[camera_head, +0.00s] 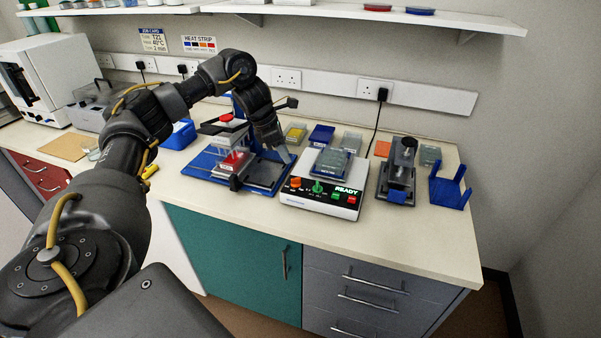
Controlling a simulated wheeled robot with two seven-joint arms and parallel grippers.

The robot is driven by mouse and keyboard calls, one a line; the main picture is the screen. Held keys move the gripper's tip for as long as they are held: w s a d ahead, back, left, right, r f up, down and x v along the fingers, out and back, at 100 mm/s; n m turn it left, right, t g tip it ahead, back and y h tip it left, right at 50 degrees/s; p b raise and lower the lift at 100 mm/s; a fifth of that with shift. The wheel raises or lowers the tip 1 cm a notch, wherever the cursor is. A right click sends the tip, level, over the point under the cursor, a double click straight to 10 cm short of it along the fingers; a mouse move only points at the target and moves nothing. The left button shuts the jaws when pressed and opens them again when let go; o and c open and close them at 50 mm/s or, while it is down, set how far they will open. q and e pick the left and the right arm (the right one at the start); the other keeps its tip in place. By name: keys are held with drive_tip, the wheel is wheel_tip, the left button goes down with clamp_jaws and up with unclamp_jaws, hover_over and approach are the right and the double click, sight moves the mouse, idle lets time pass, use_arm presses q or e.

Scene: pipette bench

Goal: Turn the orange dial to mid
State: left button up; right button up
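The orange dial (295,183) is on the front left of the white and dark control unit (322,206), beside a green knob (318,187). The unit's green display reads READY; which setting the dial points to is too small to read. My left gripper (286,156) hangs above and behind the dial, to its left, pointing down near the blue stand's right side. It appears apart from the dial. Its finger gap is too small to make out. My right gripper is not in view.
A blue-framed stand with a red part (233,160) is left of the unit. A dark upright device (398,176) and a blue holder (450,188) stand to the right. Several small trays sit behind. The bench front (420,238) is clear.

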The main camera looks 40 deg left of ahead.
sight(299, 178)
use_arm(q)
drive_tip(key=p+x, duration=0.2)
drive_tip(key=x, duration=0.6)
drive_tip(key=shift+w+d+f, duration=0.1)
drive_tip(key=shift+w+f, duration=0.1)
drive_tip(key=shift+f, duration=0.2)
drive_tip(key=shift+w+d+f, duration=0.15)
drive_tip(key=shift+f, duration=0.45)
drive_tip(key=shift+w+f, duration=0.1)
drive_tip(key=shift+f, duration=0.1)
drive_tip(key=shift+c, duration=1.3)
clamp_jaws()
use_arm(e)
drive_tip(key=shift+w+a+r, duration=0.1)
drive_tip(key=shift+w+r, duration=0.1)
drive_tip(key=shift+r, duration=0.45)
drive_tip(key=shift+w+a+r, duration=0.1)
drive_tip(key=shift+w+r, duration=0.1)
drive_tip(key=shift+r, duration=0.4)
